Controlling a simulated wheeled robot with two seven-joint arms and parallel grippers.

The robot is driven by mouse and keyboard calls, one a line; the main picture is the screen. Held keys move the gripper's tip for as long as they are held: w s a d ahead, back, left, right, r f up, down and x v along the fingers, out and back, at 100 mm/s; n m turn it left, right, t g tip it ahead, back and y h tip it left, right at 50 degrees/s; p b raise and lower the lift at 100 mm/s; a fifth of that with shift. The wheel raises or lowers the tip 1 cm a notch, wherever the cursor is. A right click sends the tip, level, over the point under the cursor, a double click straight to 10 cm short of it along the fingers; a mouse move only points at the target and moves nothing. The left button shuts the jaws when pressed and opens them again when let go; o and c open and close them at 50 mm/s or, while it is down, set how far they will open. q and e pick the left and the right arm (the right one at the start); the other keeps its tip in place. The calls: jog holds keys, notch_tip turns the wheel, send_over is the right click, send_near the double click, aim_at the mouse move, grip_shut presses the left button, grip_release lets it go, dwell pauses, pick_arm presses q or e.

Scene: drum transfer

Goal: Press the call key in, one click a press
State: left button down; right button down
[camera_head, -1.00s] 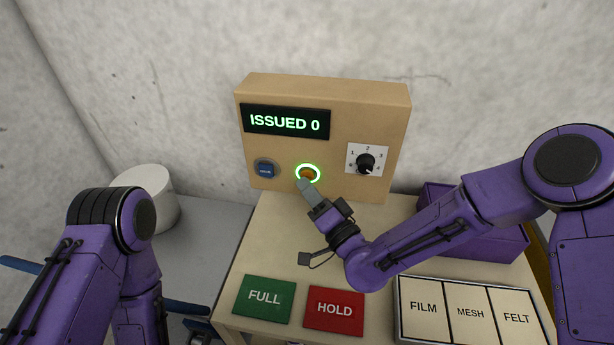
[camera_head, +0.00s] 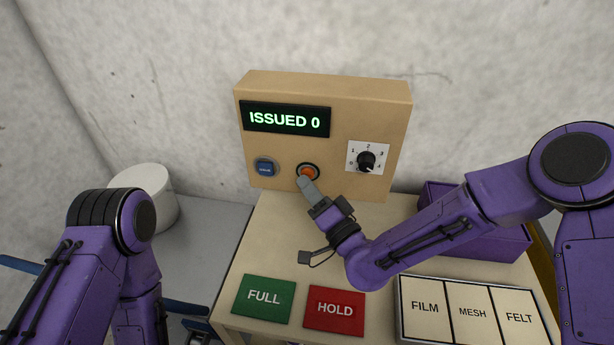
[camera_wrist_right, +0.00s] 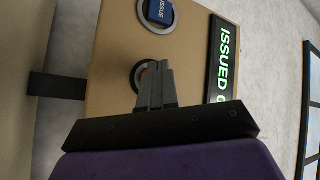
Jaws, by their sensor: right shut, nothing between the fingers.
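A tan console (camera_head: 340,95) carries a display (camera_head: 286,120) reading "ISSUED 0". Below the display is a round orange key (camera_head: 309,171) in a dark, unlit ring. My right gripper (camera_head: 304,183) is shut and empty, its tips at the lower edge of the orange key; I cannot tell whether they touch it. In the right wrist view the gripper's fingers (camera_wrist_right: 156,70) partly cover the orange key (camera_wrist_right: 142,74). A blue key (camera_head: 265,167) sits left of the orange one; in the wrist view it reads "ISSUE" (camera_wrist_right: 160,10). My left arm shows, but its gripper does not.
A numbered dial (camera_head: 367,160) is right of the orange key. Green FULL (camera_head: 264,299) and red HOLD (camera_head: 334,311) pads and a FILM, MESH, FELT tray (camera_head: 398,310) lie in front. A purple bin (camera_head: 505,243) stands right; a white drum (camera_head: 150,190) stands left.

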jog(key=s+a+b, duration=0.1)
jog(key=s+b, duration=0.1)
jog(key=s, duration=0.4)
dwell(0.3)
jog(key=shift+a, duration=0.1)
dwell(0.6)
